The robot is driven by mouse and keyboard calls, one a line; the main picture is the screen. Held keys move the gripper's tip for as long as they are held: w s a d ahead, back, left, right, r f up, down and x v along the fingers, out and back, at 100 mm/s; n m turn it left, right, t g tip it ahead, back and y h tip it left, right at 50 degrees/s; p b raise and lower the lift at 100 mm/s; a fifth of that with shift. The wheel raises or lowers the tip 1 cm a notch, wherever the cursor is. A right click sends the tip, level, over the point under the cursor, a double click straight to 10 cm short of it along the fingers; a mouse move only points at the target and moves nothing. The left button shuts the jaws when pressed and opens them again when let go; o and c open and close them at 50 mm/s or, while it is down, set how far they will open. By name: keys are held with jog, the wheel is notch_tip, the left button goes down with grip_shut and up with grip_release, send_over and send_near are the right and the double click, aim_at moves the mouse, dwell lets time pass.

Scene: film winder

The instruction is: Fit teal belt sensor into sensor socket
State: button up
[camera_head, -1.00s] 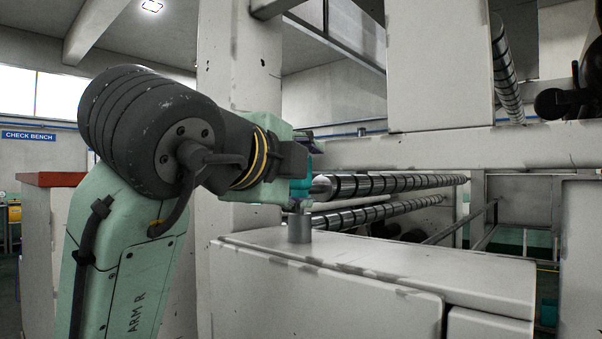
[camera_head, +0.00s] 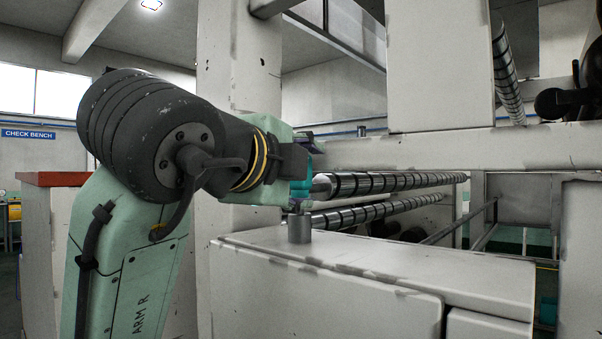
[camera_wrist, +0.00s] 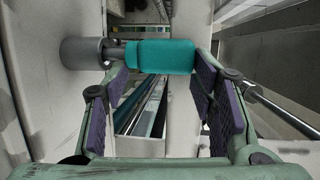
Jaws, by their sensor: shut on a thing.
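The teal belt sensor (camera_wrist: 165,56) is held across the tips of my gripper (camera_wrist: 160,72) in the wrist view, with its thin grey stem pointing left. The sensor socket, a grey cylinder (camera_wrist: 82,53), is at the left; the stem's end is close to or at its mouth, and I cannot tell whether it is inside. In the head view the socket (camera_head: 299,230) stands upright on a pale machine ledge, with the teal sensor (camera_head: 300,189) directly above it. My gripper (camera_head: 303,163) partly hides the sensor there.
The pale ledge (camera_head: 400,270) extends to the right of the socket. Ribbed metal rollers (camera_head: 390,182) run behind the sensor. A pale upright post (camera_head: 238,70) stands close behind my wrist, and a horizontal beam (camera_head: 450,150) crosses above the rollers.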

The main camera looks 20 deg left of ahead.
jog(key=shift+f, duration=0.15)
jog(key=shift+f+b, duration=0.45)
jog(key=shift+r, duration=0.15)
jog(key=shift+r+p, duration=0.5)
jog(key=shift+p, duration=0.15)
dwell(0.4)
jog(key=o, duration=1.3)
